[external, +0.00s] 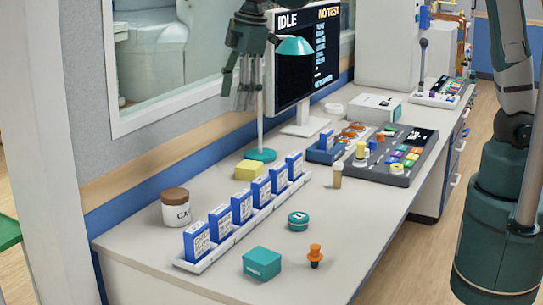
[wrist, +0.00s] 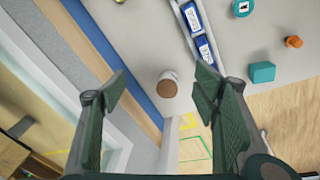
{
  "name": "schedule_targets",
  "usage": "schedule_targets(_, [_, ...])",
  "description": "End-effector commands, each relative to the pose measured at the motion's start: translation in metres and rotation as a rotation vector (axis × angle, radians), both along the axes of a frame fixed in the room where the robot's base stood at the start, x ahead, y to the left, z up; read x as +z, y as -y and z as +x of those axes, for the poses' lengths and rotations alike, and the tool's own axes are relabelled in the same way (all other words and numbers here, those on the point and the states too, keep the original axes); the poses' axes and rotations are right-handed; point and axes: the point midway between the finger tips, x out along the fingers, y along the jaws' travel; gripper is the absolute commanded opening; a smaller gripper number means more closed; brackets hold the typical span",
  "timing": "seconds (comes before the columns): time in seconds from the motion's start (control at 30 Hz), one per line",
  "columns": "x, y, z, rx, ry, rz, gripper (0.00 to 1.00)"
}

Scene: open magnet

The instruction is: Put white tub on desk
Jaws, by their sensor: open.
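The white tub (external: 175,212) has a brown lid and dark lettering. It stands upright on the desk (external: 330,235), near the wall side at the left end. It also shows in the wrist view (wrist: 168,76), seen from above, between my spread fingers in the picture but well beyond them. My gripper (external: 244,92) is open and empty, high above the desk and in front of the window and monitor. Nothing hides the tub in the external view.
A white rack (external: 243,232) of blue cards stands right beside the tub. A yellow block (external: 248,170), teal lamp (external: 260,155), teal box (external: 262,263), round teal tin (external: 298,220) and orange knob (external: 315,255) are nearby. A control panel (external: 370,175) stands farther back.

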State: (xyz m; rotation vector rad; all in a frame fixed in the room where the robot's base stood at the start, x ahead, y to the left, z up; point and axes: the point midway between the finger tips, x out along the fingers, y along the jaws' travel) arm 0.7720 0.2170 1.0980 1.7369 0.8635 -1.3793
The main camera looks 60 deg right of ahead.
Motion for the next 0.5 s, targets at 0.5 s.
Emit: schedule_targets(0.5, [0.049, 0.074, -0.08, -0.252, 0.086, 0.071, 0.6])
